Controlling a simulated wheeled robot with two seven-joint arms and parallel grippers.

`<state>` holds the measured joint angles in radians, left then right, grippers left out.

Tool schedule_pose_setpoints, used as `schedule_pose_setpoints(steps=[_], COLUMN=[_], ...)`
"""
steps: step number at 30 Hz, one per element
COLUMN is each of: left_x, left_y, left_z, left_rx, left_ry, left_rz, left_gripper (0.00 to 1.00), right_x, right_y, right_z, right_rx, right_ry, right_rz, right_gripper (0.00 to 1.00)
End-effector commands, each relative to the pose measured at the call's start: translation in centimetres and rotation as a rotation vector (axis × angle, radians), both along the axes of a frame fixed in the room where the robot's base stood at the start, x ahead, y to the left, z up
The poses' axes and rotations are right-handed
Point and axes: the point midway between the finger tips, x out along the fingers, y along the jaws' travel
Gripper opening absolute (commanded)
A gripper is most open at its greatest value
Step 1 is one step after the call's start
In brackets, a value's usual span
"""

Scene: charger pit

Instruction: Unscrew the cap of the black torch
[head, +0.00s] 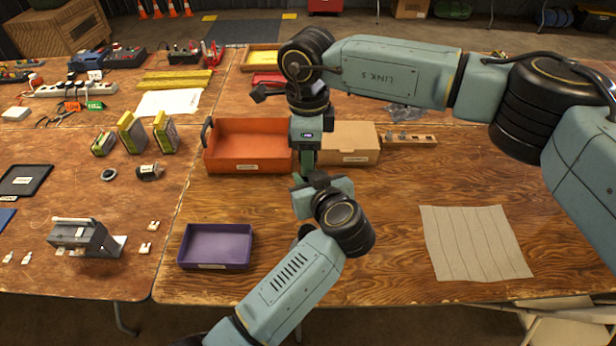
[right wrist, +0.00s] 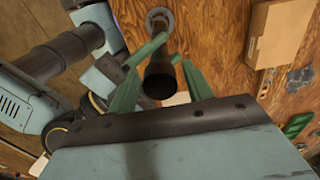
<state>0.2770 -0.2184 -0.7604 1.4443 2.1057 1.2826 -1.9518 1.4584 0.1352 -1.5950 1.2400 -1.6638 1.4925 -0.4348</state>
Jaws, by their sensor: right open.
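The black torch (right wrist: 159,80) shows in the right wrist view as a dark cylinder with one end towards the camera. In the head view it is mostly hidden behind my arms. My right gripper (head: 305,168) points down above the table; its green fingers (right wrist: 160,70) are open, one on each side of the torch's near end, with gaps. My left gripper (right wrist: 161,52) reaches in from the left of the right wrist view, its green fingers closed around the torch farther along. Where the cap meets the body cannot be made out.
An orange bin (head: 250,166), a cardboard box (head: 350,157) and a purple tray (head: 216,247) stand near the grippers. A grey cloth (head: 475,243) lies at right. Yellow-and-black packs (head: 132,132) and a grey device (head: 84,238) stand at left.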

Motion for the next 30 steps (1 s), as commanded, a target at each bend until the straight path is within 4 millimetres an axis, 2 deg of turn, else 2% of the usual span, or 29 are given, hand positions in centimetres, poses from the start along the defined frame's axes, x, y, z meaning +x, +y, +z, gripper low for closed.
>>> schedule_pose_setpoints(steps=[5,15,24,30], left_x=[0.03,0.02,0.02,0.01], left_y=[-0.03,-0.02,-0.02,-0.02], left_z=[0.09,0.08,0.08,0.07], left_rx=[-0.001,-0.001,-0.001,-0.001], left_ry=[-0.002,-0.002,-0.001,-0.001], left_rz=[-0.001,-0.001,-0.001,-0.001], left_gripper=[0.0,0.0,0.0,0.0], right_x=[-0.04,0.0,0.02,0.02], right_y=[0.04,0.01,-0.01,-0.02], right_z=[-0.01,0.01,0.01,0.0], right_rx=[0.0,-0.001,-0.001,-0.001], right_ry=[0.001,0.0,0.0,0.0], right_rz=[-0.07,-0.464,-0.5,-0.498], right_gripper=[0.51,0.51,0.51,0.25])
